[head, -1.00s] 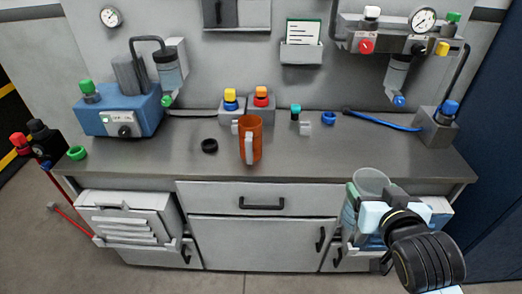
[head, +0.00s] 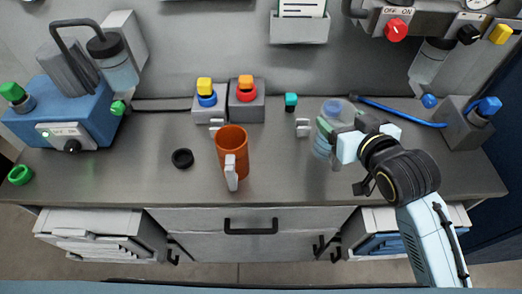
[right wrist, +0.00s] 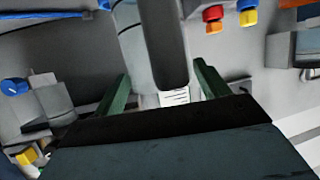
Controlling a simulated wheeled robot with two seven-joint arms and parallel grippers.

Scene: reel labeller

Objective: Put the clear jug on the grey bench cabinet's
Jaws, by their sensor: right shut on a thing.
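The clear jug (head: 323,148) is upright over the right half of the grey bench cabinet's worktop (head: 290,185). I cannot tell whether its base touches the top. My right gripper (head: 332,131) is shut on the jug from the right, and its green fingers stand either side of the jug's handle (right wrist: 163,45) in the right wrist view. The gripper hides part of the jug's right side. My left gripper is not in view.
Button boxes (head: 246,105), a teal-capped piece (head: 291,102) and a blue hose (head: 400,117) lie behind. The front middle of the worktop is clear.

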